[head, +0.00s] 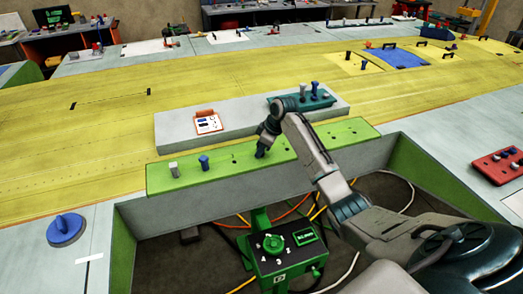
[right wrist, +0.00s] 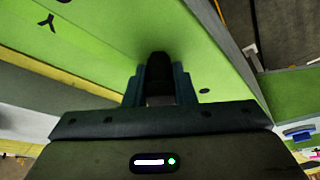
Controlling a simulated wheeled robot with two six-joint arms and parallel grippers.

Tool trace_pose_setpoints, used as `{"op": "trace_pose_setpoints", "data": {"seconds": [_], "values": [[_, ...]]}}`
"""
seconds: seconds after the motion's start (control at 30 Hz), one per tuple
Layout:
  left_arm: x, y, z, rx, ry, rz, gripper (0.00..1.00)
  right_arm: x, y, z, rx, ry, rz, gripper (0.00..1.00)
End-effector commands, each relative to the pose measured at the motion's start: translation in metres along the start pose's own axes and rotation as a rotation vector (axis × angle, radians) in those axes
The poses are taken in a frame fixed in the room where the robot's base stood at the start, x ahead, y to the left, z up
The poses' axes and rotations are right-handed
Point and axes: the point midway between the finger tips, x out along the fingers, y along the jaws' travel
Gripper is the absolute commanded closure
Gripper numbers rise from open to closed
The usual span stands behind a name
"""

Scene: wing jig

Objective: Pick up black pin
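The black pin (right wrist: 159,72) stands between the two teal fingers of my right gripper (right wrist: 160,82) in the right wrist view. The fingers lie close on both sides of it, with no clear gap, and look shut on it. In the head view my right gripper (head: 263,150) points down at the green strip (head: 222,172), near its middle. The pin cannot be told apart from the fingertips there. Its lower end is hidden. My left gripper is not in view.
A grey pin (head: 174,170) and a blue pin (head: 204,163) stand on the strip to the left. Behind it, a grey ledge (head: 175,128) carries an orange clipboard (head: 207,122) and a teal holder (head: 322,101) with pins. A green box (head: 283,268) stands below.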

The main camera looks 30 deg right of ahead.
Motion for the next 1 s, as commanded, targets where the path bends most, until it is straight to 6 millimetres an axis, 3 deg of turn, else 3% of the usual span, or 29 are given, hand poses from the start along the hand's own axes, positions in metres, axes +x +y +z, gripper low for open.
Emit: {"op": "trace_pose_setpoints", "data": {"seconds": [0.07, 0.43, 0.73, 1.0], "values": [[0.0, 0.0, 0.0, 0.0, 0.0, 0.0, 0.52, 0.0, 0.0, 0.0, 0.0, 0.0, 0.0, 1.0], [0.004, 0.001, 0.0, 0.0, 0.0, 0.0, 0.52, -0.003, 0.0, -0.001, 0.0, 0.001, 0.001, 1.0], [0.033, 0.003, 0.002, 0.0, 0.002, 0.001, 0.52, -0.029, 0.001, -0.012, -0.002, 0.003, 0.005, 1.0], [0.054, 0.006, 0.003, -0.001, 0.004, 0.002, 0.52, -0.041, -0.049, 0.01, -0.005, -0.001, 0.004, 1.0]]}}
